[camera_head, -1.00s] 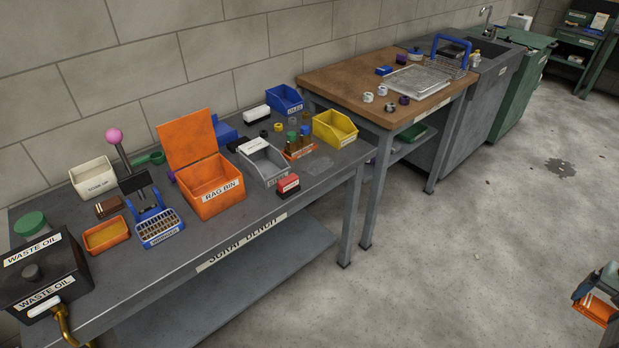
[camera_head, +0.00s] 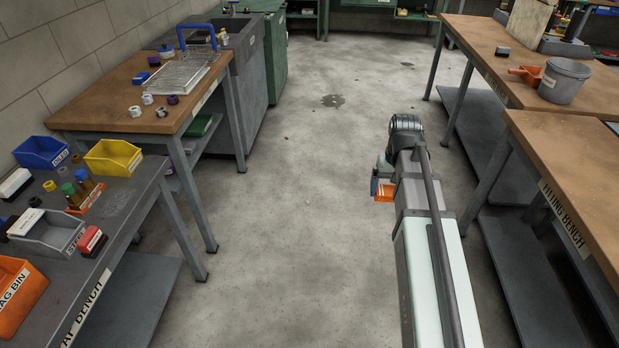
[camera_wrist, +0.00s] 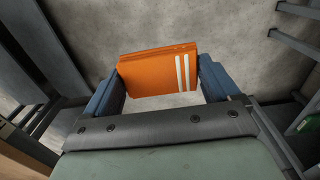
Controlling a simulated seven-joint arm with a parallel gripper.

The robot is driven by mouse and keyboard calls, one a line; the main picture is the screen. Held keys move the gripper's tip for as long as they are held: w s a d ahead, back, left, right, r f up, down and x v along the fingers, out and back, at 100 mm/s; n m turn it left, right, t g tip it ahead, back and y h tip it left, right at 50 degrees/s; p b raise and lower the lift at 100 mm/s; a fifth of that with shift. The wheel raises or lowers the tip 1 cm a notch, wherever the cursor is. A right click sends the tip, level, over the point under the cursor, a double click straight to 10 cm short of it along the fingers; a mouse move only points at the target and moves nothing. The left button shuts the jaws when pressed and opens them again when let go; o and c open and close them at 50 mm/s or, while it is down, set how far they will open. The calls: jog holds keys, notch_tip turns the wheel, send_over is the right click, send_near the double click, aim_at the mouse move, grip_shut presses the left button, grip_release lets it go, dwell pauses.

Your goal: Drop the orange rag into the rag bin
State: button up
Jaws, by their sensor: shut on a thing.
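The orange rag (camera_wrist: 157,72) is a folded block with two white stripes, held between the blue fingers of my gripper (camera_wrist: 160,85) in the wrist view. In the head view the rag (camera_head: 384,192) shows beside my gripper (camera_head: 378,186), out over the open floor between the benches. The orange rag bin (camera_head: 17,292) stands on the scrap bench at the lower left, cut off by the picture edge; its lid is out of view now. My gripper is well to the right of the bin, apart from it.
The scrap bench (camera_head: 130,207) also carries a yellow bin (camera_head: 113,158), a blue bin (camera_head: 41,152), a grey bin (camera_head: 50,230) and small bottles. A wooden table (camera_head: 135,88) stands behind it. The fitting bench (camera_head: 570,165) is on the right. The floor (camera_head: 270,240) between is clear.

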jog(key=s+a+r+n, duration=0.1)
jog(key=s+a+n, duration=0.15)
jog(key=a, duration=1.05)
jog(key=s+a+n, duration=0.2)
jog(key=s+a, duration=0.2)
jog(key=a, duration=1)
jog(key=s+a+r+n, duration=0.1)
jog(key=s+a+n, duration=0.25)
jog(key=a, duration=0.95)
jog(key=s+a+r+n, duration=0.2)
jog(key=s+a+n, duration=0.1)
jog(key=s+a, duration=1)
jog(key=s+a+r+n, duration=0.25)
jog(key=s+a, duration=0.65)
jog(key=a, duration=0.7)
jog(key=s+a+r+n, duration=0.2)
jog(key=s+a, duration=0.9)
jog(key=a, duration=0.4)
jog(key=a+r+n, duration=0.2)
jog(key=a+r, duration=0.1)
jog(key=a, duration=0.7)
jog(key=shift+w+a+f, duration=0.1)
jog(key=shift+a+f, duration=0.05)
jog(key=shift+f, duration=3.15)
jog(key=shift+w+a+f, duration=0.1)
jog(key=shift+f, duration=3.2)
jog(key=o, duration=0.8)
